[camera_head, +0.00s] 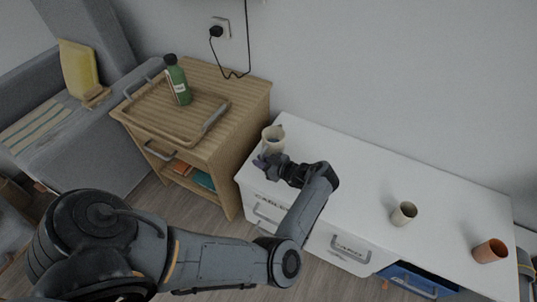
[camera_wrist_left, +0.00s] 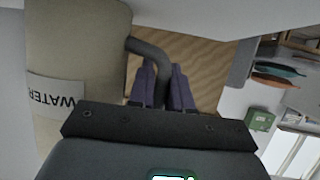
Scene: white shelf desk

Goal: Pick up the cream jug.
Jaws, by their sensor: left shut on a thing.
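The cream jug (camera_head: 274,133) is at the left end of the white desk, near the wooden cabinet. In the left wrist view the jug (camera_wrist_left: 75,100) fills the left side, with a "WATER" label and a dark grey handle. My left gripper (camera_head: 263,160) is at the near side of the jug. In the wrist view its two fingers (camera_wrist_left: 163,88) are shut on the handle, one on each side. I cannot tell whether the jug's base touches the desk. My right gripper is not in view.
A cream cup (camera_head: 403,214) and a terracotta cup (camera_head: 490,251) are on the right of the white desk (camera_head: 350,175). A wooden cabinet (camera_head: 240,130) at left bears a tray (camera_head: 207,128) and a green bottle (camera_head: 178,82). The desk between jug and cream cup is clear.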

